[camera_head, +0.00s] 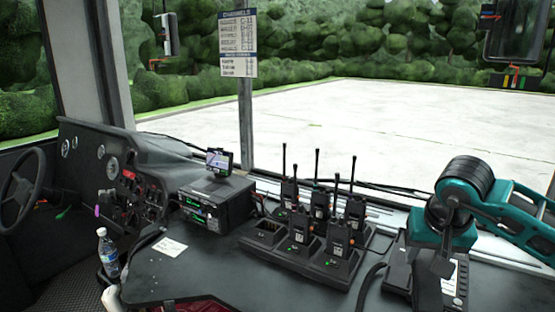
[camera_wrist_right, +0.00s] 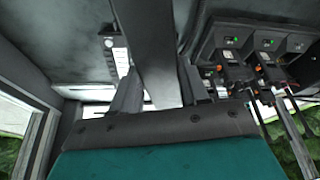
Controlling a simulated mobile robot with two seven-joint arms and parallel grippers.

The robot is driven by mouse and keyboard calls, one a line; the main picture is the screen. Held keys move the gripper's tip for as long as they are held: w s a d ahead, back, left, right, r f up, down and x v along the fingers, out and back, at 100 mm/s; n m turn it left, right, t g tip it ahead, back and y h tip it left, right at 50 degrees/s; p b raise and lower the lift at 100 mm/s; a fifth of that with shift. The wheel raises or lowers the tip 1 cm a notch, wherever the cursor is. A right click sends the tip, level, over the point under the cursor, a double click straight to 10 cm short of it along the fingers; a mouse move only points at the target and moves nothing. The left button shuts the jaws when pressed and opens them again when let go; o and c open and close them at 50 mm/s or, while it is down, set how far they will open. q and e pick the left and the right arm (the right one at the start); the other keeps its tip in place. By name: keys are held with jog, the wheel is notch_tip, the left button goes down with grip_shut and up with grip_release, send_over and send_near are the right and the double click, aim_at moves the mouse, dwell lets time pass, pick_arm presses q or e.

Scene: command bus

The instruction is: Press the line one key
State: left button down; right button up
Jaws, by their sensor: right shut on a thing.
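A dark desk phone (camera_head: 400,272) sits on the dash at the right of the head view, with a pale strip of small keys (camera_head: 461,280) on its right side. The keys also show in the wrist view (camera_wrist_right: 117,52); I cannot read which is line one. My right gripper (camera_head: 432,265) is over the phone, close to the keys. In the wrist view its two fingers are shut on a long dark bar, which looks like the handset (camera_wrist_right: 150,40). The gripper and arm hide part of the phone. My left gripper is not in view.
A charger tray (camera_head: 285,258) with several upright radios (camera_head: 304,230) stands left of the phone. A radio unit (camera_head: 215,205) with a small screen (camera_head: 219,160), a paper note (camera_head: 170,247) and a water bottle (camera_head: 108,253) are farther left. A dark cord (camera_head: 368,284) runs beside the phone.

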jog(key=s+a+f+n+y, duration=0.1)
jog(key=s+a+f+n, duration=0.2)
jog(key=s+a+f, duration=0.2)
jog(key=s+a, duration=0.2)
jog(key=s, duration=0.2)
jog(key=shift+s+a, duration=0.25)
jog(key=shift+a, duration=0.15)
jog(key=shift+a, duration=0.1)
